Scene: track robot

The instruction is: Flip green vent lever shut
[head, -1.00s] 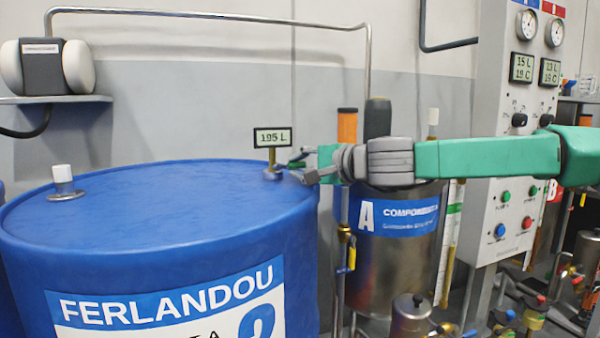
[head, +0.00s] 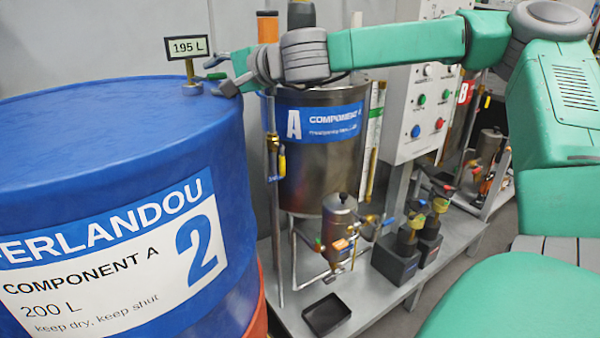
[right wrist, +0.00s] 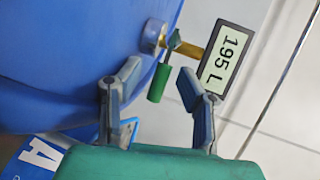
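The green vent lever (right wrist: 159,83) sticks out from a brass fitting on the blue drum, beside a 195 L display (right wrist: 228,57). In the head view the lever (head: 217,76) is small and partly covered by my gripper. My right gripper (right wrist: 160,76) is open, with its fingers on either side of the lever's end. A gap shows on both sides, so I see no contact. In the head view my right gripper (head: 222,74) reaches in from the right at the drum's rim. My left gripper is not in view.
The blue drum (head: 90,130) fills the left. A steel component A tank (head: 320,170) stands behind and below my right arm. A control panel (head: 425,100) is farther right. A thin metal pipe (head: 275,200) runs upright beside the drum. Small pumps and a black tray (head: 326,314) sit on a low bench.

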